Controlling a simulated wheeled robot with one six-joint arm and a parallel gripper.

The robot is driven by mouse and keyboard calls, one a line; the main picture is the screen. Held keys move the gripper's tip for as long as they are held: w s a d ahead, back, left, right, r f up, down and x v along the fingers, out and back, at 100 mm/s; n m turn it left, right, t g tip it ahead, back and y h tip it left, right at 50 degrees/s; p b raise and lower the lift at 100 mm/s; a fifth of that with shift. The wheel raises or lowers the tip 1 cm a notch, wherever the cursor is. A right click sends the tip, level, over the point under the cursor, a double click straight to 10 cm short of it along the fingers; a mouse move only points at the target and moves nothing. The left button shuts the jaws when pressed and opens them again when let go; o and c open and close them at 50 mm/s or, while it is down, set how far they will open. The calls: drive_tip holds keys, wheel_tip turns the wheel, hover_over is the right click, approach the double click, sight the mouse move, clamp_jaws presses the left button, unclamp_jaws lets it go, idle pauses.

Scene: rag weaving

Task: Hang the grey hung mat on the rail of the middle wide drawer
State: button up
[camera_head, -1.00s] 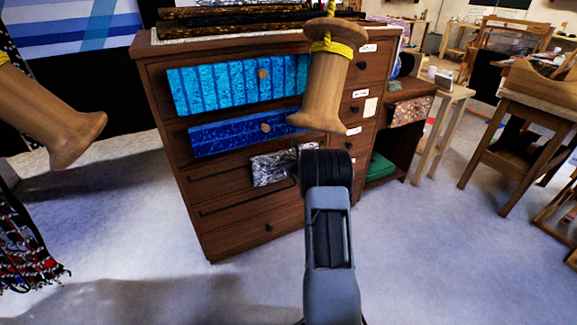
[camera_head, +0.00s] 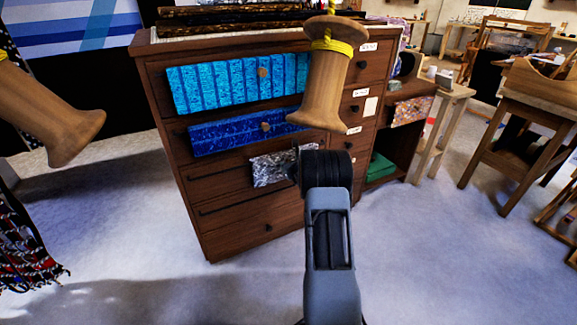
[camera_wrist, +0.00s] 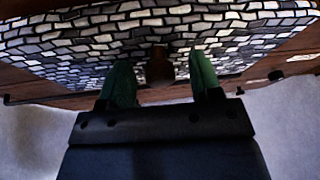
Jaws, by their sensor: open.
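The grey mat (camera_head: 271,170), patterned in grey, white and black, hangs on the front of a lower wide drawer of the brown chest (camera_head: 225,228). My arm hides its right part. In the wrist view the mat (camera_wrist: 75,45) spreads across the top. My gripper (camera_wrist: 162,78) is open there, with its two green fingers apart just below and in front of the mat. A brown knob (camera_wrist: 160,65) shows between the fingers. No cloth is visibly pinched. A dark rail (camera_wrist: 45,98) runs below the mat. In the head view my fingertips are hidden behind the wrist.
A light blue mat (camera_head: 215,85) and a dark blue mat (camera_head: 230,135) hang on the drawers above. Wooden spools hang close by at the left (camera_head: 50,115) and in front of the chest (camera_head: 326,90). The floor around the chest is clear. Tables stand at the right.

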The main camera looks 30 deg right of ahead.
drive_tip(key=p+v, duration=0.2)
drive_tip(key=v, duration=1.2)
drive_tip(key=shift+p, duration=0.35)
drive_tip(key=shift+w, duration=0.1)
drive_tip(key=a+r+n+g+y+p, duration=0.1)
drive_tip(key=a+r+n+y+p, duration=0.9)
drive_tip(key=a+r, duration=0.85)
drive_tip(key=s+a+r+n+g+p, duration=0.6)
drive_tip(key=s+a+r+n+p, duration=0.4)
drive_tip(key=n, duration=0.4)
drive_tip(key=s+r+n+g+h+p, duration=0.2)
drive_tip(key=s+r+n+h+p, duration=0.4)
drive_tip(key=s+r+n+p, duration=0.3)
drive_tip(key=s+r+n, duration=0.1)
drive_tip(key=s+n, duration=0.1)
drive_tip(key=n, duration=0.2)
drive_tip(key=shift+s+a+r+g+h+p, duration=0.3)
drive_tip(key=shift+a+r+g+p, duration=0.05)
drive_tip(key=shift+g+p, duration=0.05)
